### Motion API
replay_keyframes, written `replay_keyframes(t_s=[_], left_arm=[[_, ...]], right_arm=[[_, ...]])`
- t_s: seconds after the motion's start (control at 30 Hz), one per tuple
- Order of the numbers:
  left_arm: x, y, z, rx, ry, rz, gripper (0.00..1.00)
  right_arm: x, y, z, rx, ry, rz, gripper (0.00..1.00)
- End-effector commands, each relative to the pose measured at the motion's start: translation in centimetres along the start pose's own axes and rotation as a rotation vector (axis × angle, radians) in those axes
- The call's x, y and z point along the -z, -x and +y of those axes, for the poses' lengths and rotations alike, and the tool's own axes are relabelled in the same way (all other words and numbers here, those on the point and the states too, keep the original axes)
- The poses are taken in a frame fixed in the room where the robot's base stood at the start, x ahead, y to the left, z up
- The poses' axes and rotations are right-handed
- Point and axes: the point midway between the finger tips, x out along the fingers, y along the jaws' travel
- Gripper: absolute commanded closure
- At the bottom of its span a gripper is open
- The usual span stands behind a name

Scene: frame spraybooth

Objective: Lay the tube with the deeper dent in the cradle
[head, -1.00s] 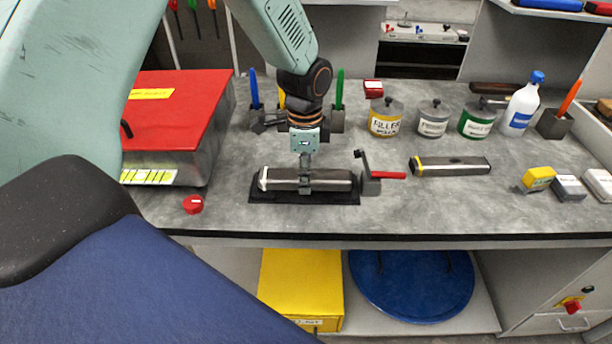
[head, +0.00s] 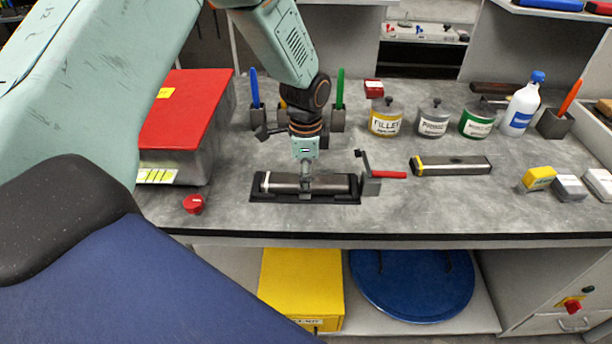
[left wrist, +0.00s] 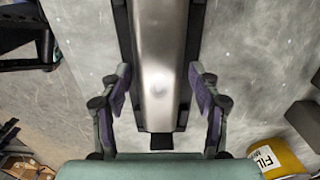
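A grey metal tube (head: 285,184) with a pale band at its left end lies level in the black cradle (head: 257,196) on the bench. My left gripper (head: 306,187) is right over its middle. In the left wrist view the tube (left wrist: 158,50) runs between the spread fingers of the left gripper (left wrist: 160,95), with gaps on both sides. A small round dent shows on the tube's upper face there. A second tube (head: 450,166) with a yellow band lies on the bench to the right; no dent is clear on it. My right gripper is out of view.
A clamp with a red handle (head: 390,174) stands at the cradle's right end. A red-lidded box (head: 185,110) is at the left, a red knob (head: 194,204) near the front. Cans, including a yellow filler can (head: 385,122), and a bottle (head: 521,105) stand behind. The front bench strip is mostly clear.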

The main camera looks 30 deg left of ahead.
Motion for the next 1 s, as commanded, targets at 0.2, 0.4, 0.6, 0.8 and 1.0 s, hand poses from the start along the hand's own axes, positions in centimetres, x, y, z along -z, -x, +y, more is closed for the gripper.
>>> replay_keyframes(t_s=[0.2, 0.4, 0.6, 0.8, 1.0], left_arm=[[0.0, 0.1, -0.1, 0.002, 0.000, 0.001, 0.31], [0.1, 0.6, -0.1, 0.003, 0.000, 0.002, 0.31], [0.1, 3.8, -0.2, 0.006, 0.000, 0.004, 0.31], [0.1, 8.0, -0.1, 0.006, 0.000, 0.004, 0.31], [0.1, 11.0, -0.1, 0.004, 0.000, 0.002, 0.31]], right_arm=[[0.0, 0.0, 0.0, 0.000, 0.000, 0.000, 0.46], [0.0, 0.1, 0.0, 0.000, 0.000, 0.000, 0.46], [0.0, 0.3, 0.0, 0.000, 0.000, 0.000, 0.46], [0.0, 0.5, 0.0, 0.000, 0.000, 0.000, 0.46], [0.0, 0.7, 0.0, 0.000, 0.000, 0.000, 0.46]])
